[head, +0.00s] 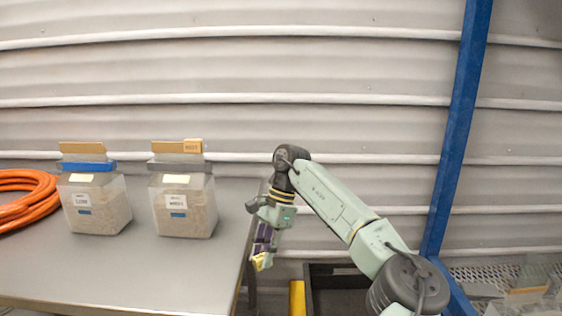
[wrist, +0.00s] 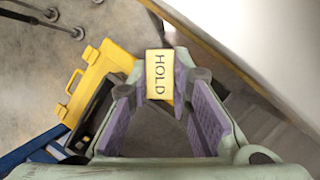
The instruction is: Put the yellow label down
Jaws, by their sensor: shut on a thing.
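The yellow label (wrist: 159,75) reads HOLD and sits between the fingertips of my gripper (wrist: 162,92) in the wrist view. My gripper is shut on it. In the head view my gripper (head: 262,258) points down just off the right edge of the grey table (head: 150,283). A small patch of the yellow label (head: 259,262) shows at its tips. The label's lower part is close to the fingers, and I cannot tell how much of it they cover.
Two clear bags of pale substrate, left (head: 95,205) and right (head: 185,208), stand on the table. An orange hose (head: 40,200) lies coiled at far left. A yellow case (wrist: 95,85) and a dark crate (head: 335,290) are below the table. A blue post (head: 458,120) rises at right.

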